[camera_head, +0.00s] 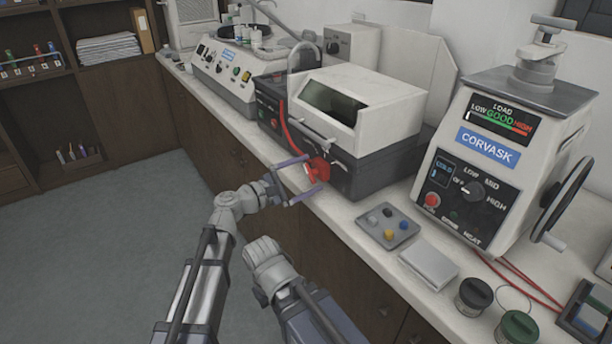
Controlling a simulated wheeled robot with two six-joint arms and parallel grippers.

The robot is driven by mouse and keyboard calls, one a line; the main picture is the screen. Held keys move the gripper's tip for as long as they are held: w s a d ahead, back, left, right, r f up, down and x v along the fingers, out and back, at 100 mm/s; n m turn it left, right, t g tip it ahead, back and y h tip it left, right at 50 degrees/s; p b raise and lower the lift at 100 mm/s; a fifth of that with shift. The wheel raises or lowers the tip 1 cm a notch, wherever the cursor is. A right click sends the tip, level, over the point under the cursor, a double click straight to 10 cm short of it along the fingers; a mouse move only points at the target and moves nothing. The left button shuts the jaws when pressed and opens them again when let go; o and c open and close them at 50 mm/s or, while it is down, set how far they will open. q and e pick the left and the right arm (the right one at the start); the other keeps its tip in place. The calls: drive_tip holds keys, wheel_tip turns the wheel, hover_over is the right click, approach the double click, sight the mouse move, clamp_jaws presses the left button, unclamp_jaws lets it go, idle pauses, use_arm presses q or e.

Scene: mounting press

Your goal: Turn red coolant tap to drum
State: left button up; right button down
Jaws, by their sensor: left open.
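The red coolant tap (317,170) sits low on the front left corner of the machine with the hinged white cover (356,99). A red hose (284,122) runs down toward it. My left gripper (305,180) is open, with one finger above and one below the red tap; whether they touch it I cannot tell. Which way the tap points is too small to tell. My right arm (270,268) shows at the bottom centre; its gripper fingers cannot be made out.
The Corvask mounting press (501,150) stands to the right on the bench. A grey tray (387,226) with coloured pieces, a pale flat box (428,264) and dark and green jars (473,296) lie along the front edge. A grinder (227,73) stands behind left. The floor at left is clear.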

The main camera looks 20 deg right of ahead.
use_arm(q)
drive_tip(key=c, duration=1.3)
drive_tip(key=m, duration=0.4)
drive_tip(key=shift+m, duration=2.3)
drive_tip(key=shift+f, duration=0.1)
